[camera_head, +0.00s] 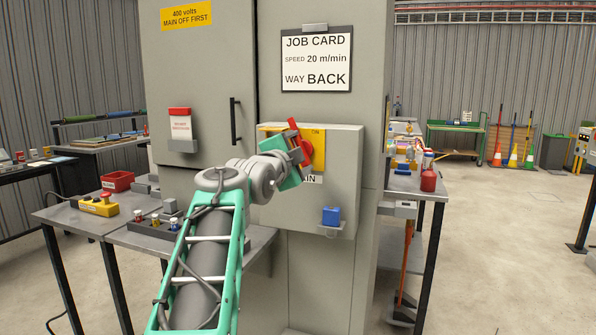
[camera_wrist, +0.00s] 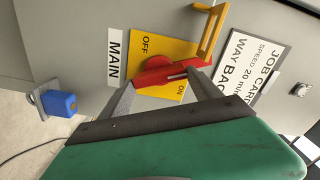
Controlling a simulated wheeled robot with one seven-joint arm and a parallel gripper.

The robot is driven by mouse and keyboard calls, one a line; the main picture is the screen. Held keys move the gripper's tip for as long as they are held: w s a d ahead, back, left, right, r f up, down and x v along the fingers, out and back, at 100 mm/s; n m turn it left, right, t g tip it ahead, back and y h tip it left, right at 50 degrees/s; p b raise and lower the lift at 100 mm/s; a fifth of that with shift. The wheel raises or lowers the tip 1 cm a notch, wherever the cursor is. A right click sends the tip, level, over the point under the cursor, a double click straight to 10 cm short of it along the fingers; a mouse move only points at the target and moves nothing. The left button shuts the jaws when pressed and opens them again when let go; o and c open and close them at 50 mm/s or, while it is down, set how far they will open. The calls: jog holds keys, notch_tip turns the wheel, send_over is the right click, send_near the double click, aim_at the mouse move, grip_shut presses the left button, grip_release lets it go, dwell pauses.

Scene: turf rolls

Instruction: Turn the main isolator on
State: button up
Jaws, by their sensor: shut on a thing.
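The main isolator is a red rotary handle on a yellow plate (camera_head: 319,150), on the front of a grey box (camera_head: 345,165). The red handle (camera_head: 294,128) points mostly upward, leaning a little left. "ON" shows at the plate's upper right in the head view; "OFF" shows only in the wrist view. My gripper (camera_wrist: 162,80) is shut on the red handle (camera_wrist: 160,66), one finger on each side of it. My wrist hides part of the plate and of the "MAIN" label (camera_wrist: 115,57) in the head view.
A yellow bracket (camera_wrist: 210,30) stands out beside the plate. A job card (camera_head: 316,62) hangs above. A black door handle (camera_head: 235,121) and a red-and-white card holder (camera_head: 181,130) are to the left.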

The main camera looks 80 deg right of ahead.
jog(key=shift+f+m+b, duration=0.2)
jog(key=shift+m+b, duration=1.95)
jog(key=shift+m, duration=0.35)
jog(key=shift+r, duration=0.1)
jog(key=o, duration=1.4)
jog(key=shift+a, duration=0.1)
jog(key=a, duration=0.7)
jog(key=shift+w+a, duration=0.3)
jog(key=shift+w, duration=0.05)
